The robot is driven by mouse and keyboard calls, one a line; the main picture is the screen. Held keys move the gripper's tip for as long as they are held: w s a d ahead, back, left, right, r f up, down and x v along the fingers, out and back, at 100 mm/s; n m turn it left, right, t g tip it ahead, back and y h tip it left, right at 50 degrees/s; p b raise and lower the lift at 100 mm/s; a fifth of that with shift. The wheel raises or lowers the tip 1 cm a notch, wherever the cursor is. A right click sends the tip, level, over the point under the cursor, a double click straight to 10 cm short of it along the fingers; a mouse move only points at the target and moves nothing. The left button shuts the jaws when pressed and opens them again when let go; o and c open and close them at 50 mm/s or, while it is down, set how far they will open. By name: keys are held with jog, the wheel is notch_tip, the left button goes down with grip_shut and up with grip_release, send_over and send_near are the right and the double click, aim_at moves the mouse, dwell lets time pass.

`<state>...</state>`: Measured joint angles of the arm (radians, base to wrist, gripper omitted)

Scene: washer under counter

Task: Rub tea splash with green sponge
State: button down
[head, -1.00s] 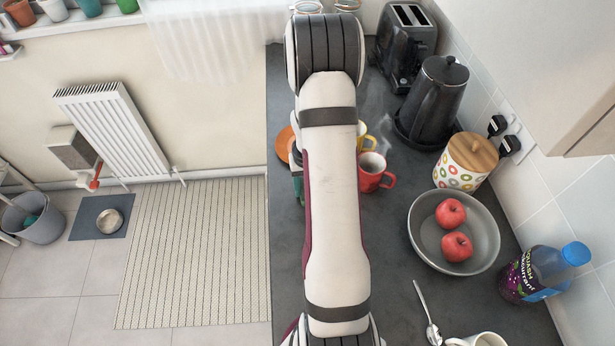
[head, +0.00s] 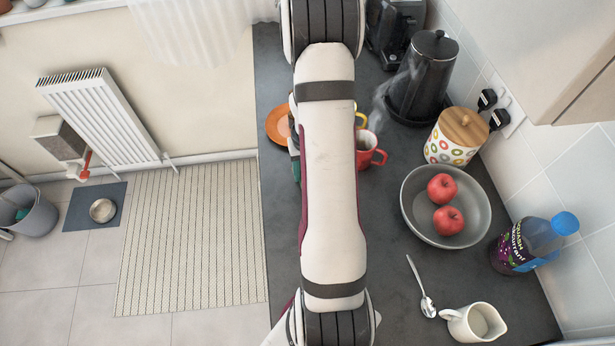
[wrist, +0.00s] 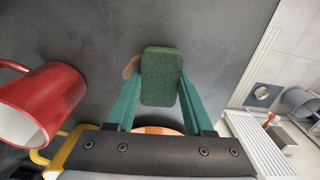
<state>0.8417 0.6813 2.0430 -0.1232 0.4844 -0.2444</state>
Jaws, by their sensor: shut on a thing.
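The green sponge (wrist: 161,77) is in the wrist view, held between the two teal fingers of my gripper (wrist: 160,88). A small brown patch, which looks like the tea splash (wrist: 131,67), shows on the dark worktop just left of the sponge's far end. The sponge may cover more of it. Whether the sponge touches the worktop I cannot tell. In the head view my arm hides the sponge and the splash; only a bit of my gripper (head: 296,167) shows at the arm's left side.
A red mug (head: 369,150) stands close right of my arm and large at left in the wrist view (wrist: 40,103). A yellow mug (wrist: 58,150) and orange plate (head: 278,125) are nearby. A fruit bowl (head: 408,212), spoon (head: 421,287), milk jug (head: 477,322) and steaming kettle (head: 424,75) stand right.

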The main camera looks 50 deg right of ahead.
jog(key=shift+w+d, duration=1.65)
jog(key=shift+w, duration=0.05)
jog(key=shift+s+d, duration=0.45)
jog(key=shift+d, duration=0.1)
jog(key=shift+s, duration=0.3)
jog(key=shift+s+a+f, duration=0.15)
jog(key=shift+s+a, duration=0.15)
jog(key=shift+a, duration=0.05)
jog(key=shift+s+a, duration=2.3)
jog(key=shift+r, duration=4.1)
jog(key=shift+w, duration=0.1)
